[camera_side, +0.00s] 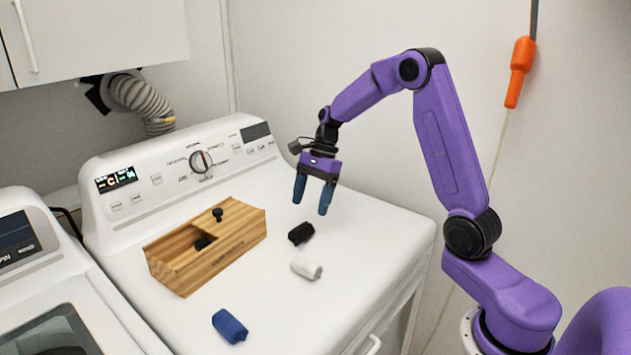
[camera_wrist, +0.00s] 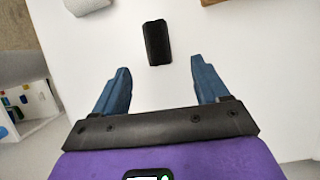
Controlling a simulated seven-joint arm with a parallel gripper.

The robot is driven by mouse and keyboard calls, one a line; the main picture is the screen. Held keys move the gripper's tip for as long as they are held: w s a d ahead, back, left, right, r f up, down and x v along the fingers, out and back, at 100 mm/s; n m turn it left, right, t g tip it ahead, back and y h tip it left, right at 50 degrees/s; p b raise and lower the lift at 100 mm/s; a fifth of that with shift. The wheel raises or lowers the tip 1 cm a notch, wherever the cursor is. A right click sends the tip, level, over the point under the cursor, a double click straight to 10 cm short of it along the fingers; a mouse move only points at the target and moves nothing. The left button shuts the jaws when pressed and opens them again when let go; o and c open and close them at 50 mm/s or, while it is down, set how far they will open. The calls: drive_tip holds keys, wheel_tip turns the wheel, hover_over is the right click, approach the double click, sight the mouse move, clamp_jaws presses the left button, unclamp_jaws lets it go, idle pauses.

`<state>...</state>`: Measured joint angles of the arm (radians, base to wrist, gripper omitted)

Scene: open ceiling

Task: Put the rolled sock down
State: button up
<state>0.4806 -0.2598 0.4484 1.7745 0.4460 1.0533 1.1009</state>
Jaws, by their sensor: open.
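My gripper (camera_side: 313,192) is open and empty, held above the white machine top with its blue fingers pointing down. In the wrist view my gripper (camera_wrist: 163,80) has its fingers wide apart. A black rolled sock (camera_side: 301,233) lies on the machine top below the gripper; in the wrist view the black sock (camera_wrist: 156,43) lies just beyond the fingertips, between their lines. A white rolled sock (camera_side: 306,268) lies nearby, and part of this white sock (camera_wrist: 88,5) shows at the wrist view's top edge. A blue rolled sock (camera_side: 229,326) lies nearer the front.
A wooden box (camera_side: 222,262) with a black knob (camera_side: 217,214) on its partly open top stands left of the socks, with something dark inside. The control panel (camera_side: 135,197) rises behind. The white machine top (camera_side: 365,235) is clear to the right, up to its edge.

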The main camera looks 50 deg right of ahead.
drive_tip(key=v, duration=0.5)
drive_tip(key=s+a+n+g+h, duration=0.1)
drive_tip(key=s+a+n+h, duration=0.2)
drive_tip(key=s+a+n, duration=1.05)
drive_tip(key=s+f+n+t+h, duration=0.1)
drive_tip(key=s+f+n, duration=0.1)
drive_tip(key=s+n, duration=1.4)
drive_tip(key=shift+s+a, duration=0.5)
drive_tip(key=shift+s, duration=0.7)
drive_tip(key=o, duration=0.4)
drive_tip(key=shift+s+d+n, duration=0.15)
drive_tip(key=shift+s+n, duration=0.25)
drive_tip(key=shift+n, duration=0.15)
